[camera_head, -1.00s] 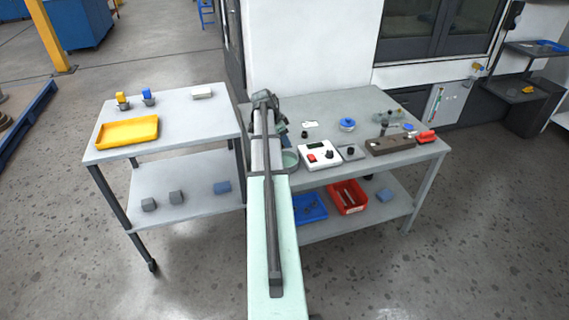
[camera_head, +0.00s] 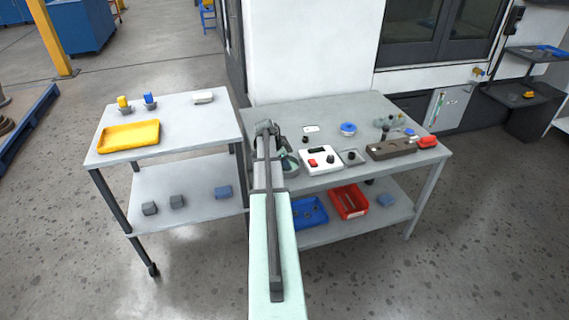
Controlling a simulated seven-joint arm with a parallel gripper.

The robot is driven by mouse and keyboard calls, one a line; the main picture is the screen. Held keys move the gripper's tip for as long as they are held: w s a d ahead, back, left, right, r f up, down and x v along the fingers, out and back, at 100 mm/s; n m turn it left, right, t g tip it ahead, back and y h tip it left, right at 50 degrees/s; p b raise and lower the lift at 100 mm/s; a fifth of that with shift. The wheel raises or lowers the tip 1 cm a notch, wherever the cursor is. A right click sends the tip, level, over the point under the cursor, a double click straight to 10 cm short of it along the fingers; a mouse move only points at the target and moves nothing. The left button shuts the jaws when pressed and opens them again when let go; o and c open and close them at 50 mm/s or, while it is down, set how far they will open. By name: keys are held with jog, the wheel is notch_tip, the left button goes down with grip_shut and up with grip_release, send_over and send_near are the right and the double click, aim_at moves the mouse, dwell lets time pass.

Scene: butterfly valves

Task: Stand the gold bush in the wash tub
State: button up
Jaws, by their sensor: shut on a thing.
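My gripper (camera_head: 283,147) is small and dark at the far end of my arm, over the front left part of the right-hand table. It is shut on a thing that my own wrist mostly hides. I take it for the gold bush, since no gold bush shows elsewhere on the table. The wash tub looks to be the round greenish dish (camera_head: 291,168) near the table's front left edge. My wrist and gripper cover much of it. The gripper is over or just beside the tub; the exact height and gap cannot be told.
A blue dish (camera_head: 348,128) lies behind. The left cart holds a yellow tray (camera_head: 129,136). Blue (camera_head: 310,211) and red bins (camera_head: 348,201) stand below.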

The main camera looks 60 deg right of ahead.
jog(key=shift+f, duration=0.1)
jog(key=o, duration=1.1)
jog(key=v, duration=1.2)
